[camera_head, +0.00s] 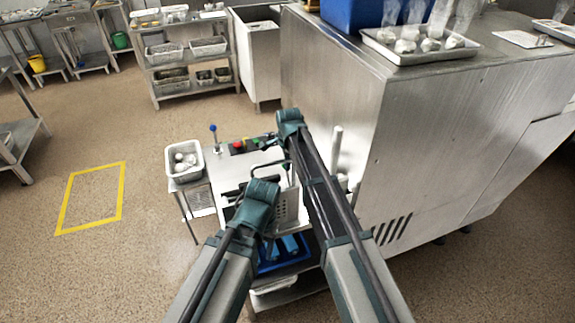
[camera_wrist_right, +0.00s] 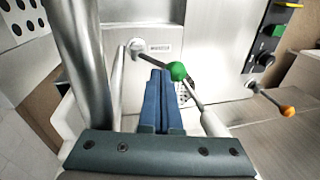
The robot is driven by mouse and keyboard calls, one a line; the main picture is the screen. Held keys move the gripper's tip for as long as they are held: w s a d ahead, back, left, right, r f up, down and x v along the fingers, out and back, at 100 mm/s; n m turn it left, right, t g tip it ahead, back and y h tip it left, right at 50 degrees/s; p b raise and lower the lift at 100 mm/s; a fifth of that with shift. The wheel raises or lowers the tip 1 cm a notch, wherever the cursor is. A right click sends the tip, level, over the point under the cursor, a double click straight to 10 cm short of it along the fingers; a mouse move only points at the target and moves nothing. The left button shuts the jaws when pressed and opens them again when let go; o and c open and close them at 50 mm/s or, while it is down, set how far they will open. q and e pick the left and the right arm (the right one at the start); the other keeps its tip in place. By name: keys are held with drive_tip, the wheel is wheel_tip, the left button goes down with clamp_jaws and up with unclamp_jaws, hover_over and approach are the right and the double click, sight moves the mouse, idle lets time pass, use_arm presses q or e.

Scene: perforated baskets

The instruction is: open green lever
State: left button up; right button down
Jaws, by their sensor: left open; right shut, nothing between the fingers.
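The green lever shows in the right wrist view as a round green knob (camera_wrist_right: 177,71) on a rod, near a metal plate with a small label. My right gripper (camera_wrist_right: 162,72) is shut and empty, its blue fingertips just left of the green knob; I cannot tell whether they touch it. In the head view my right gripper (camera_head: 290,116) reaches over the machine's front, and the green knob cannot be made out there. My left gripper (camera_head: 262,188) is open, lower and nearer, over the steel stand.
A lever with an orange knob (camera_wrist_right: 287,110) and a black control panel (camera_wrist_right: 275,30) are at the right of the wrist view. A thick steel tube (camera_wrist_right: 85,70) stands left of my fingers. A white basket (camera_head: 184,162) and a blue-knobbed lever (camera_head: 213,128) are left of my arms.

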idle(0.3)
drive_tip(key=shift+w+a+g, duration=0.1)
drive_tip(key=shift+w+g, duration=0.2)
drive_tip(key=shift+w, duration=0.15)
drive_tip(key=shift+w+a+f+g, duration=0.25)
drive_tip(key=shift+w+g, duration=0.15)
drive_tip(key=shift+w, duration=0.2)
use_arm(q)
drive_tip(key=shift+f+b, duration=1.1)
drive_tip(key=shift+f, duration=0.05)
use_arm(e)
drive_tip(key=shift+h, duration=0.3)
drive_tip(key=shift+w+a+f, duration=0.3)
drive_tip(key=shift+w+f, duration=0.25)
drive_tip(key=shift+w, duration=0.35)
drive_tip(key=shift+w+a+f, duration=0.25)
drive_tip(key=shift+w+f, duration=0.3)
drive_tip(key=shift+w, duration=0.3)
use_arm(q)
drive_tip(key=shift+r, duration=0.1)
